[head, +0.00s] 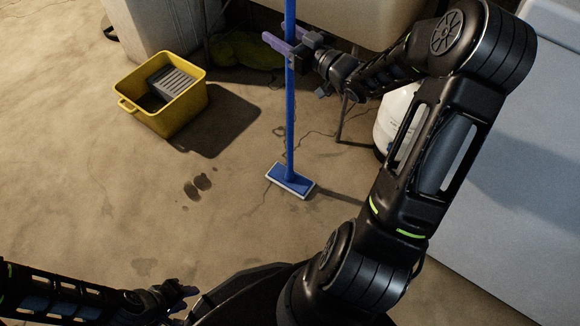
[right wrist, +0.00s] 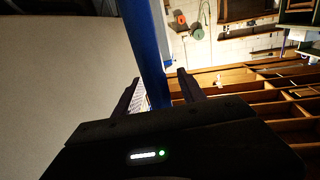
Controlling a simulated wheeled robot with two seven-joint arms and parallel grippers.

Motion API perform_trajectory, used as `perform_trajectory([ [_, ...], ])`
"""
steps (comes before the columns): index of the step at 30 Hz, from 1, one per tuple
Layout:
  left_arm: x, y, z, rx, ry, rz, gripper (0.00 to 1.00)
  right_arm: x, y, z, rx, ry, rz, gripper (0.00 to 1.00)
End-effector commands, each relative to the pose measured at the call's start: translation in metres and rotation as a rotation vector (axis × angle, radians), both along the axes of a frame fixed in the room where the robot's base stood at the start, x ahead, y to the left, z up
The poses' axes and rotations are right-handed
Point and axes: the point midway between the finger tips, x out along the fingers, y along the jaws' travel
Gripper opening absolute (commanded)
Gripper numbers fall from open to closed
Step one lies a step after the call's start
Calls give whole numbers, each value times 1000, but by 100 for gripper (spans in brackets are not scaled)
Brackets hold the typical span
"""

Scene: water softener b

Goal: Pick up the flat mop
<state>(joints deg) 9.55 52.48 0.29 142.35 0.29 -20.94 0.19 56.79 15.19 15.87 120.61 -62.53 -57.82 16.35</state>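The flat mop (head: 290,120) stands upright, its blue pole rising out of the top of the head view. Its flat blue-and-white head (head: 290,181) rests on the floor. My right gripper (head: 286,43) is at the upper part of the pole. In the right wrist view the blue pole (right wrist: 148,50) passes between the two fingers of my right gripper (right wrist: 158,88), with a gap visible at the right finger, so it looks open around the pole. My left gripper (head: 186,291) is low at the bottom left, far from the mop; its finger opening is unclear.
A yellow bucket (head: 165,112) with a grey wringer stands on the floor left of the mop. A white tank (head: 395,122) stands behind my right arm. A large pale sink basin (head: 365,18) is behind the pole. Floor around the mop head is mostly clear.

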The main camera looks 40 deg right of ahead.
Motion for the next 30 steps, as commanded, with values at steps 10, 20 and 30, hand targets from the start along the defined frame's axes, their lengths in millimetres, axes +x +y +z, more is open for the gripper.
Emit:
perform_trajectory([
  [10, 0, 0, 0, 0, 0, 0, 36, 0, 0, 0, 0, 0, 0, 19],
  [20, 0, 0, 0, 0, 0, 0, 36, 0, 0, 0, 0, 0, 0, 0],
  [30, 0, 0, 0, 0, 0, 0, 36, 0, 0, 1, -1, -3, 1, 0],
])
